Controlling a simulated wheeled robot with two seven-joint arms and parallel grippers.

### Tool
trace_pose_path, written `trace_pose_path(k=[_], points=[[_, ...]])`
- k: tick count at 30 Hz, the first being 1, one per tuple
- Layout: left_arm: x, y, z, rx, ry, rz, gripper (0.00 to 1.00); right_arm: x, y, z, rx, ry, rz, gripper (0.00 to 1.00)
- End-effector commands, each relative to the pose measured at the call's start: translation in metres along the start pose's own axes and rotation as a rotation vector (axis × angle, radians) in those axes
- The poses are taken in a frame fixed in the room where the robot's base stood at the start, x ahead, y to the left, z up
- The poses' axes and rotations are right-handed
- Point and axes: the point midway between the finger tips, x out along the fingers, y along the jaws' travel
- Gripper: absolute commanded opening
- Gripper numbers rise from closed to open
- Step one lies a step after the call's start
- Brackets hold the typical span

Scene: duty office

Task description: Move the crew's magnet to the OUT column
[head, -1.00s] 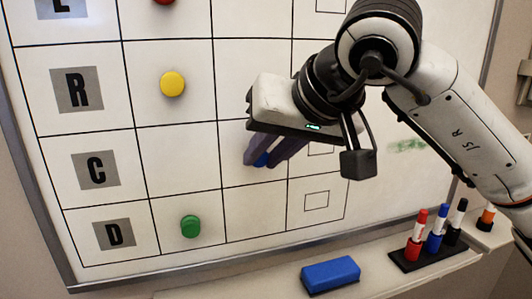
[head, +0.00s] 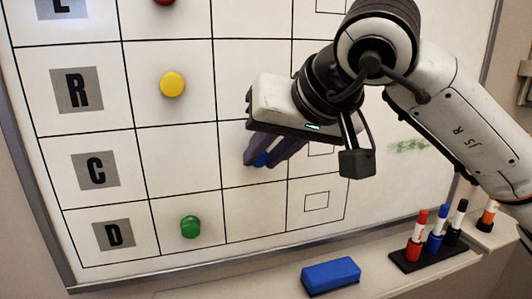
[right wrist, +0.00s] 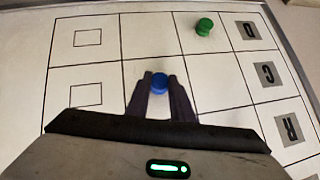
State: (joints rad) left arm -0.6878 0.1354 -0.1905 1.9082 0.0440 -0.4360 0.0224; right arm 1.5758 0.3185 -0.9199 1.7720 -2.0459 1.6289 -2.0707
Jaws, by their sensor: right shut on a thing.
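A blue magnet (head: 262,160) is on the whiteboard (head: 400,190) in row C, in the second cell to the right of the letters. My right gripper (head: 262,158) is shut on it, with the dark fingers on either side. In the right wrist view the blue magnet (right wrist: 160,83) shows between the fingertips (right wrist: 160,85). The fingers hide part of the magnet in the head view. No column headings are in view. My left gripper is not in view.
A yellow magnet (head: 172,84) is in row R and a green magnet (head: 190,227) in row D, both in the first cell column. A red magnet (head: 164,2) is cut off at the top. Below are a blue eraser (head: 331,275) and a marker holder (head: 425,258).

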Motion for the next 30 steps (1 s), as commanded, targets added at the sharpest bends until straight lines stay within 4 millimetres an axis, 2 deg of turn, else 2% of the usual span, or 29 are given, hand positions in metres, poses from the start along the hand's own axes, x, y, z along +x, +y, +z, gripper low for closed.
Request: trace_pose_path(k=[10,11,14,23,26,30], points=[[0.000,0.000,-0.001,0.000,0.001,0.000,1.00,0.001,0.000,-0.001,-0.001,-0.001,0.000,0.00],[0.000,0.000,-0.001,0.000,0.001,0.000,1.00,0.001,0.000,-0.001,-0.001,-0.001,0.000,0.26],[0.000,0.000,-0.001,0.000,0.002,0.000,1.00,0.001,0.000,-0.001,-0.001,-0.001,0.000,0.43],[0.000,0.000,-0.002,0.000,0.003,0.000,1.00,0.000,0.000,-0.001,-0.001,0.000,0.000,0.43],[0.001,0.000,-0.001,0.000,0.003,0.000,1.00,-0.007,0.000,-0.001,-0.001,0.002,0.000,0.43],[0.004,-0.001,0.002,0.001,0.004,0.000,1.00,-0.031,0.001,-0.002,-0.002,0.006,0.001,0.43]])
